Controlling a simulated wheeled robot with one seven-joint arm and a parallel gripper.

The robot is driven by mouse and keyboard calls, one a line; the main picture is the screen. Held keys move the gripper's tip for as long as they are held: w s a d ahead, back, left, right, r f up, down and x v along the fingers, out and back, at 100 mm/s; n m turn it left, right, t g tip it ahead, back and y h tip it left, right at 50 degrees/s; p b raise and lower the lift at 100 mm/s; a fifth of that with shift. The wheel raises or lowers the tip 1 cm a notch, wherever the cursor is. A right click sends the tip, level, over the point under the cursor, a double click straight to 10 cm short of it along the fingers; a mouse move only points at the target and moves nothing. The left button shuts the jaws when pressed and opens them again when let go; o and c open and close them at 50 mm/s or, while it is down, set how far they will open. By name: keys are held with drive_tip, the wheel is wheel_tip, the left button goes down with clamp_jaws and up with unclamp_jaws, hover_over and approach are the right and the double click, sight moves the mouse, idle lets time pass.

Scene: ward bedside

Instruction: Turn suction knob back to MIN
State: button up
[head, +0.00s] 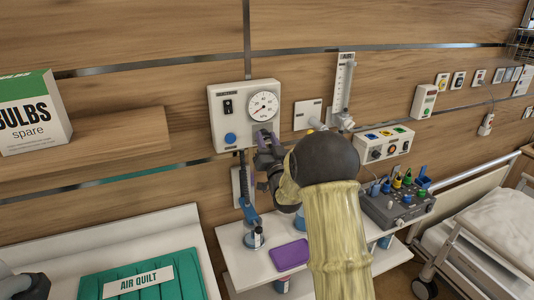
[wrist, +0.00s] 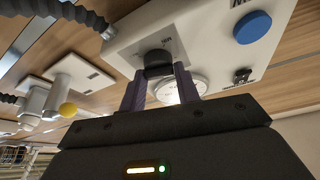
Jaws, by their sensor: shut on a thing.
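The suction unit (head: 219,105) is a pale wall panel with a round gauge (head: 264,106), a dark switch and a blue button (head: 231,138). My gripper (head: 266,139) is at its lower right corner. In the wrist view, which shows the panel roughly upside down, my gripper (wrist: 159,76) has its two purple fingers on either side of a dark round knob (wrist: 158,58) on the panel's face. The fingers are shut on it. The knob is hidden behind my gripper in the head view.
A flowmeter (head: 343,85) is on the wall to the right, with a yellow knob (wrist: 68,109) nearby in the wrist view. Below, a white shelf (head: 262,272) holds a purple case (head: 290,254) and bottles. A bulbs box (head: 30,112) stands on the left ledge.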

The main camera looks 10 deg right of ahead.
drive_tip(key=n+y+b, duration=0.1)
drive_tip(key=n+b, duration=0.1)
drive_tip(key=n+y+b, duration=0.1)
drive_tip(key=b, duration=0.1)
drive_tip(key=n+y+b, duration=0.1)
drive_tip(key=n+b, duration=0.1)
drive_tip(key=shift+d+f+n+g, duration=0.15)
drive_tip(key=shift+f+n+g, duration=0.15)
drive_tip(key=shift+f, duration=0.1)
drive_tip(key=n+y+b, duration=0.1)
drive_tip(key=n+b, duration=0.2)
drive_tip(key=shift+n+g+y+b, duration=0.3)
drive_tip(key=shift+y+b, duration=0.05)
drive_tip(key=shift+y, duration=0.05)
drive_tip(key=n+y+b, duration=0.1)
drive_tip(key=n, duration=0.1)
drive_tip(key=n+g+y+b, duration=0.1)
drive_tip(key=n+b, duration=0.1)
drive_tip(key=n, duration=0.1)
drive_tip(key=shift+r, duration=0.2)
drive_tip(key=shift+r+n+g+y+b, duration=0.15)
drive_tip(key=shift+n+g+y+b, duration=0.4)
drive_tip(key=shift+n, duration=0.85)
drive_tip(key=shift+g, duration=0.25)
drive_tip(key=o, duration=1)
drive_tip(key=shift+r, duration=0.1)
drive_tip(key=shift+c, duration=0.2)
